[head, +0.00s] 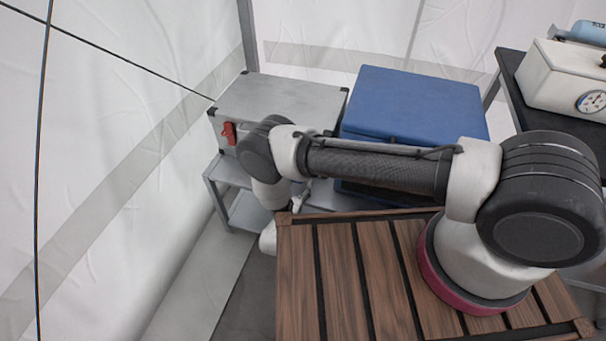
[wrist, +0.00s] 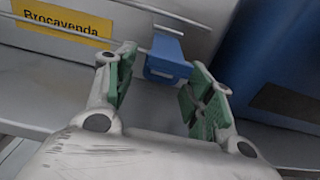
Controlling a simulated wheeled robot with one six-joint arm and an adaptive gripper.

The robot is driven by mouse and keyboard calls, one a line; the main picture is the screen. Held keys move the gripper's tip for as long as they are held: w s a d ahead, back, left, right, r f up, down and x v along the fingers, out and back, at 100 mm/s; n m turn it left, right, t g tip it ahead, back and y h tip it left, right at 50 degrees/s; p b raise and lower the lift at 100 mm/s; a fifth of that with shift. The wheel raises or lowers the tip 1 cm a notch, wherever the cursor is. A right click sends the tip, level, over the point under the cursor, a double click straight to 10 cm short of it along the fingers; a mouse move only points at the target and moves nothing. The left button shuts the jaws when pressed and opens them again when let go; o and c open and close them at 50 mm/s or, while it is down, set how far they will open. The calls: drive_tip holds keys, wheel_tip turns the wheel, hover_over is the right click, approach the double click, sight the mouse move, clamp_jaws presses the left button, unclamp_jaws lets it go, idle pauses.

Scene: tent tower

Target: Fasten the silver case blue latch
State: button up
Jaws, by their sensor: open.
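The silver case (head: 280,100) stands on a grey metal shelf at the back, left of a blue case. Its blue latch (wrist: 167,60) shows in the wrist view on the case's front face, right of a yellow label (wrist: 65,22) reading "Brocavenda". My gripper (wrist: 165,72) is open, with its two green-padded fingers on either side of the latch's lower part. The latch appears to lie between the fingertips, without clear contact. In the head view my arm hides the latch and most of my gripper. I cannot tell whether the latch is fastened.
A red latch (head: 229,133) is on the silver case's left front. The blue case (head: 415,105) stands close on the right. The grey shelf (head: 228,172) runs beneath. A white box with a gauge (head: 562,80) sits on a dark table at right.

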drive_tip(key=shift+w+d, duration=0.2)
drive_tip(key=shift+w, duration=0.4)
clamp_jaws()
drive_tip(key=shift+r, duration=0.1)
